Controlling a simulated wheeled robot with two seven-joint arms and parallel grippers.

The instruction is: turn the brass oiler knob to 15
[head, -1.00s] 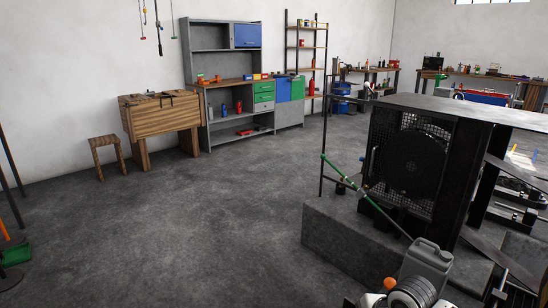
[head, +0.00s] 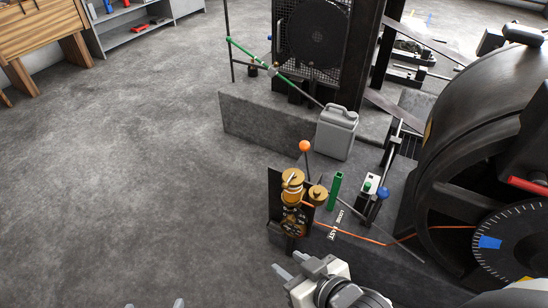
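A dark upright panel at lower centre carries several brass parts. A round brass knob (head: 293,180) with a pale mark sits at its top, a smaller brass knob (head: 318,193) is to its right, and a brass dial-like part (head: 293,221) is below. I cannot tell which is the oiler knob or read its scale. My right gripper (head: 286,262) is just below the panel in the picture, apart from the brass parts, with its fingers apart and empty. Only the fingertips of my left gripper (head: 155,304) show at the bottom edge, spread apart.
An orange-ball lever (head: 304,146) rises behind the brass parts. A grey jerrycan (head: 337,131) is behind; a big dark wheel (head: 470,150) fills the right. Floor at left is clear.

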